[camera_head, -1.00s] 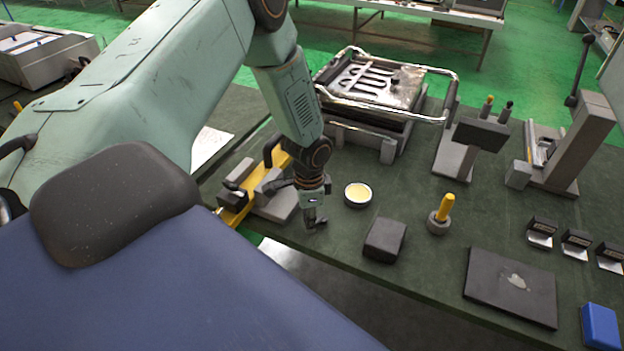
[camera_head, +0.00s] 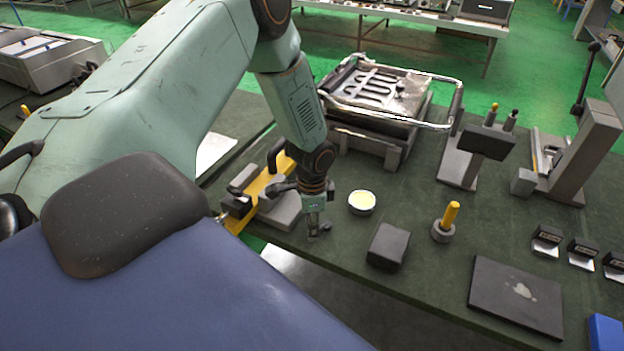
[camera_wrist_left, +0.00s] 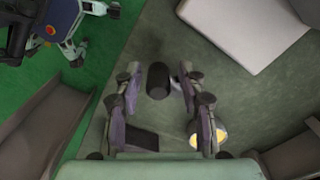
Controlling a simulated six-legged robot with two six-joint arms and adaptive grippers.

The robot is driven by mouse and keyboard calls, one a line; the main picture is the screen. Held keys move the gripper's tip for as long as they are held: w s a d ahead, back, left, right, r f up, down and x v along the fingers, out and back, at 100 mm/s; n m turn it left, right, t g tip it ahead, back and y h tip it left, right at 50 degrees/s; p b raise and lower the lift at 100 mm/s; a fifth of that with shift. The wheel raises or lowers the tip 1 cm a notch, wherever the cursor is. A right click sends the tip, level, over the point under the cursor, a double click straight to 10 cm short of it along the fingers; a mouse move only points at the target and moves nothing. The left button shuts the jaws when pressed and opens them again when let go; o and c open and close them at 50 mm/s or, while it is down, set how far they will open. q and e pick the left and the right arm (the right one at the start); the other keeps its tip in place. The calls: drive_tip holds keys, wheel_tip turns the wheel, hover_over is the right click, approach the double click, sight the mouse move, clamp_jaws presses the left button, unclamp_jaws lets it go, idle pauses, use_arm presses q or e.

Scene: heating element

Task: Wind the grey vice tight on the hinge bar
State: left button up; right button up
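The vice, a grey block-like device (camera_head: 283,212), sits at the table's left front edge beside a yellow bar (camera_head: 262,190). I cannot tell which part is the hinge bar. My left gripper (camera_head: 318,232) points down just right of the grey block. In the left wrist view its fingers (camera_wrist_left: 160,76) are apart, with a dark rounded cylinder (camera_wrist_left: 158,82) between them. I cannot tell whether they touch it. My right gripper is not in view.
A round dish with pale yellow contents (camera_head: 362,202) stands close right of my gripper. A dark block (camera_head: 388,246), a yellow-handled tool in a grey holder (camera_head: 447,220) and a dark plate (camera_head: 517,293) lie further right. A metal-framed heater unit (camera_head: 378,105) stands behind.

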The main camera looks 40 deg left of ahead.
use_arm(q)
drive_tip(key=shift+o, duration=0.2)
wheel_tip(320, 180, up, 12)
idle(0.7)
idle(0.4)
drive_tip(key=w+d+f+n+t+h, duration=0.2)
drive_tip(key=w+d+n+t, duration=0.15)
drive_tip(key=d, duration=0.25)
drive_tip(key=s+d+f+n+b, duration=0.45)
drive_tip(key=s+d+f, duration=0.2)
drive_tip(key=f, duration=0.25)
drive_tip(key=s+f+g+y+b, duration=0.1)
drive_tip(key=s+f+b, duration=0.3)
drive_tip(key=s+f, duration=0.4)
drive_tip(key=s+f+n+g+y+b, duration=0.1)
drive_tip(key=s+f+b, duration=0.3)
drive_tip(key=s+f, duration=0.5)
drive_tip(key=s+g, duration=0.1)
drive_tip(key=s, duration=0.5)
drive_tip(key=shift+s+d+b, duration=0.15)
drive_tip(key=shift+d+b, duration=0.25)
